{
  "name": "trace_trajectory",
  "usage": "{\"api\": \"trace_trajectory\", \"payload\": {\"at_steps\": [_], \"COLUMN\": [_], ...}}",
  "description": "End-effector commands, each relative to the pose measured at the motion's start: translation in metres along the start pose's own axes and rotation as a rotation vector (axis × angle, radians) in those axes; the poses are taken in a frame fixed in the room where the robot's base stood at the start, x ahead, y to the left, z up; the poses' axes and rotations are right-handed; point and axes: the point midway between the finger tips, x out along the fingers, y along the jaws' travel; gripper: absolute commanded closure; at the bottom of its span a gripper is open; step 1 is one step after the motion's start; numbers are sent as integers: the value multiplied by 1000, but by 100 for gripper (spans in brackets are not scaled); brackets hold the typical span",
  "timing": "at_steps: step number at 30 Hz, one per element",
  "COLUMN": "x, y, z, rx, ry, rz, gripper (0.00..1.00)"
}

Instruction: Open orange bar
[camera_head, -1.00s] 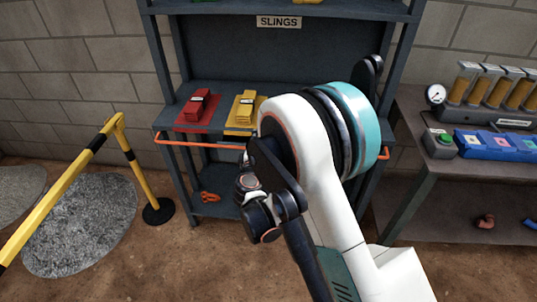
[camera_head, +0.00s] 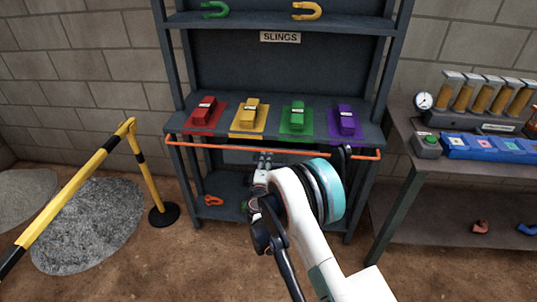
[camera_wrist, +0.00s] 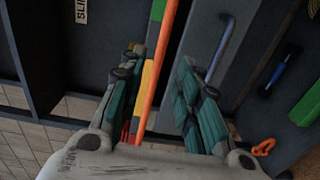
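The orange bar (camera_head: 205,144) runs across the front of the sling rack, just below the shelf edge. It also crosses the wrist view as a long slanted orange strip (camera_wrist: 158,65). My gripper (camera_head: 262,158) is at the middle of the bar in the head view. In the wrist view my gripper (camera_wrist: 160,63) is open, with one finger on each side of the bar. The bar shows between the fingers; I cannot tell whether either finger touches it.
Red (camera_head: 204,114), yellow (camera_head: 249,117), green (camera_head: 297,117) and purple (camera_head: 345,120) slings lie on the shelf (camera_head: 272,109) above the bar. An orange shackle (camera_head: 213,200) lies on the lower shelf. A bench (camera_head: 405,190) stands right; a yellow barrier (camera_head: 75,185) stands left.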

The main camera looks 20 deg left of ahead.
Motion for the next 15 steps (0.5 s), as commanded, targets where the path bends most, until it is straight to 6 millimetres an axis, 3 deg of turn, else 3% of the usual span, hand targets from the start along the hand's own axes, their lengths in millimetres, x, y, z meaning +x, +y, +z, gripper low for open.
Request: {"api": "trace_trajectory", "payload": {"at_steps": [6,15], "x": [41,70], "y": [-3,0], "z": [1,1], "rx": [0,0], "ry": [-1,-1], "rz": [0,0], "gripper": [69,69]}}
